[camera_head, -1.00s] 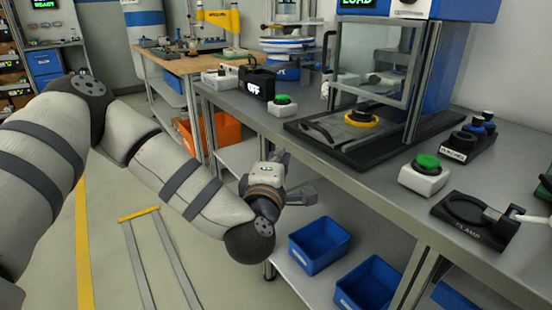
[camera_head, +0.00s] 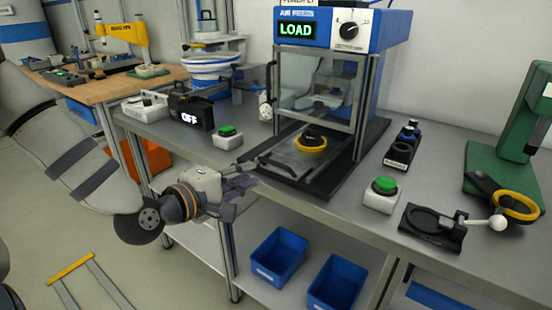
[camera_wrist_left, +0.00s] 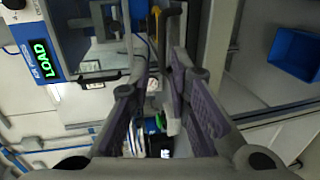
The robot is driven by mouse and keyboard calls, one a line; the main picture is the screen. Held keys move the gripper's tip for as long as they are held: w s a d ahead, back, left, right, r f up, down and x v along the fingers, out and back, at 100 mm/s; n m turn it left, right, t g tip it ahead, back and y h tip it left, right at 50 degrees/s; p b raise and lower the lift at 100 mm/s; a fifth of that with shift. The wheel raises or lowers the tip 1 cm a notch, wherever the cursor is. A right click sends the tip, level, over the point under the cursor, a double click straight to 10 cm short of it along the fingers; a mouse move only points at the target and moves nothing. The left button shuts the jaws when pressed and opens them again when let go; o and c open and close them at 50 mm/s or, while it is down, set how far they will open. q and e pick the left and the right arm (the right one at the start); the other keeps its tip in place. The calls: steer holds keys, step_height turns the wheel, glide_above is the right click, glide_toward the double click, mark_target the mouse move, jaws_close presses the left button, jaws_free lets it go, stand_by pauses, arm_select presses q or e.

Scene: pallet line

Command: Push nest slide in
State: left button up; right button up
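The nest slide (camera_head: 289,158) is a flat plate in the base of the air press (camera_head: 340,30), with a yellow ring nest (camera_head: 311,144) holding a dark part. It sits out at the front, below the clear guard (camera_head: 315,95). A bar-like handle is at its front left. My left gripper (camera_head: 243,186) is at the bench edge, just left of and in front of the slide's handle end. Its fingers (camera_wrist_left: 163,100) are apart in the left wrist view, with nothing clearly held. Contact with the handle cannot be told. My right gripper is out of view.
A green button box (camera_head: 228,136) and a black "OFF" box (camera_head: 190,110) stand left of the press. Another green button box (camera_head: 382,194) and a clamp fixture (camera_head: 433,227) stand right. Blue bins (camera_head: 279,257) are on the lower shelf.

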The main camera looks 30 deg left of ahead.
mark_target(273, 164)
arm_select(q)
steer(key=x, duration=0.3)
steer(key=b+x, duration=0.1)
steer(key=x, duration=0.2)
steer(key=f+x, duration=0.1)
steer(key=x, duration=0.2)
steer(key=shift+w+f, duration=0.1)
steer(key=shift+w, duration=0.15)
steer(key=shift+w+d, duration=0.1)
steer(key=shift+w, duration=0.3)
steer(key=shift+w+r, duration=0.2)
steer(key=shift+r, duration=0.1)
jaws_close()
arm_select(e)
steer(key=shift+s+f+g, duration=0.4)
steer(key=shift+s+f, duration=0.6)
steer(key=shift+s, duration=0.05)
